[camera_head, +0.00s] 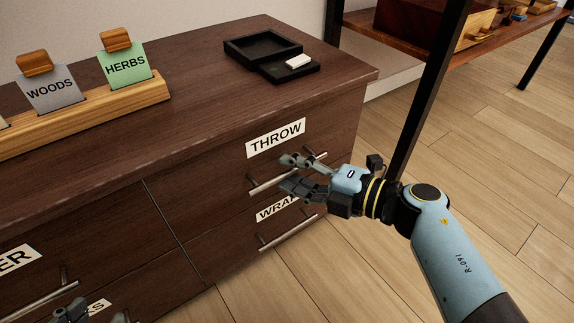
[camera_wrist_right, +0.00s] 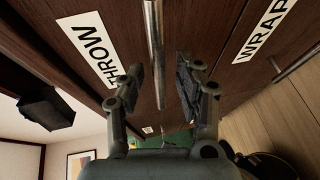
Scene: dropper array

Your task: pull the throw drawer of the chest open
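The throw drawer (camera_head: 225,172) is the upper right drawer of the dark brown chest, with a white THROW label (camera_head: 276,138). Its front looks flush with the chest. Its metal bar handle (camera_head: 262,187) is partly hidden by my right gripper (camera_head: 288,172). In the right wrist view the handle (camera_wrist_right: 154,50) lies just beyond the spread fingertips (camera_wrist_right: 160,78), nearer the left finger. The right gripper is open and holds nothing. My left gripper (camera_head: 96,314) shows only in part at the bottom left edge, fingers apart, near the lower left drawers.
Below is the WRAP drawer with its own handle (camera_head: 288,233). On the chest top stand a wooden card holder (camera_head: 90,112) and a black tray (camera_head: 232,46) with a white block (camera_head: 298,61). A black shelf post (camera_head: 425,90) rises behind my right arm. Floor on the right is clear.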

